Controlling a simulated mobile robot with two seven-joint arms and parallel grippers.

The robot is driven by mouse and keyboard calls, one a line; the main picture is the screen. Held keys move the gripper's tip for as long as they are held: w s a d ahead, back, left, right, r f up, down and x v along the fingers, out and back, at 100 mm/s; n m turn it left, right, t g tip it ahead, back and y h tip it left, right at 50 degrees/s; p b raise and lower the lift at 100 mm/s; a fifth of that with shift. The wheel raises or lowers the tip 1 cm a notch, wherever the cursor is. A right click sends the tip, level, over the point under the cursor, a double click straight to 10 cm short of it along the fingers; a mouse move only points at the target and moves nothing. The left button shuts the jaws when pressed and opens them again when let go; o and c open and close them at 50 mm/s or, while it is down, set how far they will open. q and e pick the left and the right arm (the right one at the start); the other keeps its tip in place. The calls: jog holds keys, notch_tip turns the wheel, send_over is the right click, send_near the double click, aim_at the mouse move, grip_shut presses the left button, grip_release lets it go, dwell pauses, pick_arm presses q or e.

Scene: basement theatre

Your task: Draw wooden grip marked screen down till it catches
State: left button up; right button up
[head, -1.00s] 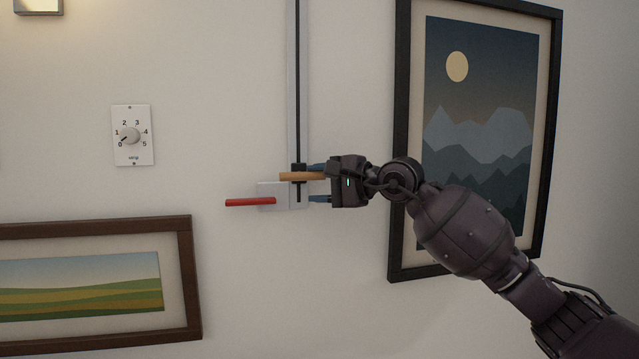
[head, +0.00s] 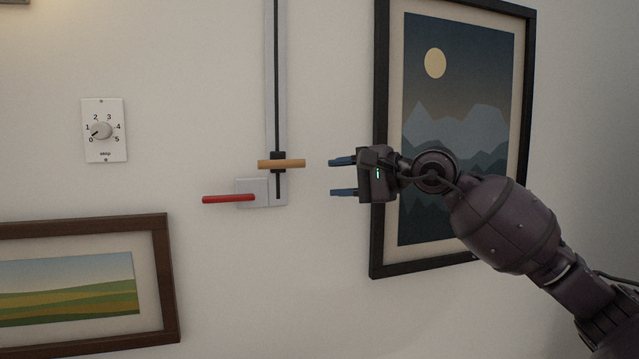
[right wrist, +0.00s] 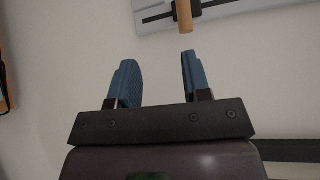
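The wooden grip (head: 282,163) is a short tan bar on a black slider in a grey vertical wall track (head: 283,100). It sits near the track's lower end, and it also shows in the right wrist view (right wrist: 184,16). A red lever (head: 229,199) sticks out left from a pale plate (head: 252,187) at the track's foot. My right gripper (head: 342,177) is open and empty, to the right of the grip and apart from it. In the right wrist view its blue fingers (right wrist: 157,82) stand apart with nothing between them. No lettering shows on the grip. My left gripper is not in view.
A framed mountain picture (head: 380,215) hangs behind my right arm. A framed field picture (head: 165,270) hangs at lower left. A dial plate (head: 104,153) numbered to 5 is at upper left. The wall between grip and gripper is bare.

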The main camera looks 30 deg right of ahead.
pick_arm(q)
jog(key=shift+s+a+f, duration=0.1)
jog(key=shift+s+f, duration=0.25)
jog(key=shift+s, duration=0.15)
pick_arm(e)
jog(key=shift+v, duration=0.85)
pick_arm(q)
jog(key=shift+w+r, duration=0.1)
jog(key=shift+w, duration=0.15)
pick_arm(e)
jog(key=shift+r, duration=0.1)
jog(key=shift+s, duration=0.15)
